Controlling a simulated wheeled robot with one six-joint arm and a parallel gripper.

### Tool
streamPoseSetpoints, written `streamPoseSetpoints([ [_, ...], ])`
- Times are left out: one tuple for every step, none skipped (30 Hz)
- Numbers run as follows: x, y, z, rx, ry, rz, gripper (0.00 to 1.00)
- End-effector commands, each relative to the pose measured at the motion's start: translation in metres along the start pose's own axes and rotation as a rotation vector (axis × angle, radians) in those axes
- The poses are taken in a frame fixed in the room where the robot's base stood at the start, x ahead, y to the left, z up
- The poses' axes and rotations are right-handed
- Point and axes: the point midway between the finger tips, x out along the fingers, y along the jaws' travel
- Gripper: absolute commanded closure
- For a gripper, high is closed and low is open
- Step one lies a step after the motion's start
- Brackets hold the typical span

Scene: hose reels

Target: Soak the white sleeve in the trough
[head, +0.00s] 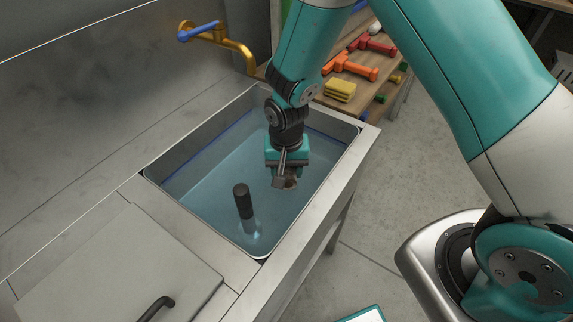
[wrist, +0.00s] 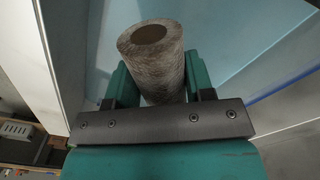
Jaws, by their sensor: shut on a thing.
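The trough (head: 354,134) is a steel basin with bluish water (head: 205,180) in it. My gripper (head: 285,178) points down inside the trough's outline, towards its right side. In the wrist view my gripper (wrist: 160,84) is shut on a hollow sleeve (wrist: 155,62), with one teal finger on each side. The sleeve looks grey-brown and mottled rather than white, and its round open end faces the camera. In the head view only a small brownish part of the sleeve (head: 290,183) shows below the fingers. I cannot tell whether it touches the water.
A dark-topped upright pipe (head: 243,201) stands in the trough, left of my gripper. A brass tap (head: 235,46) with a blue handle is at the back. A lid (head: 120,265) lies front left.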

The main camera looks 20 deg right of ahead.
Motion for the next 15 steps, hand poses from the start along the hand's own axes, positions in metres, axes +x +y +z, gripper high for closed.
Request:
streamPoseSetpoints([
  [0.012,0.000,0.000,0.000,-0.001,0.001,0.76],
  [0.015,0.000,0.000,0.000,0.000,0.000,0.76],
  [0.020,0.000,0.000,0.000,0.000,0.000,0.76],
  [0.024,0.000,0.000,0.000,0.000,0.000,0.76],
  [0.028,0.000,0.000,0.000,0.001,0.000,0.76],
  [0.033,0.000,0.000,0.000,0.001,-0.001,0.76],
  [0.036,0.000,0.000,0.000,0.001,-0.001,0.76],
  [0.040,0.000,0.000,0.000,0.001,-0.001,0.76],
  [0.045,0.000,0.000,0.000,0.000,0.000,0.76],
  [0.049,0.000,0.000,0.000,0.000,0.000,0.76],
  [0.053,0.000,0.000,0.000,0.000,0.000,0.76],
  [0.058,0.000,0.000,0.000,0.000,0.000,0.76],
  [0.062,0.000,0.000,0.000,0.000,0.000,0.76],
  [0.065,0.000,0.000,0.000,0.000,0.000,0.76],
  [0.070,0.000,0.000,0.000,0.000,0.000,0.76],
])
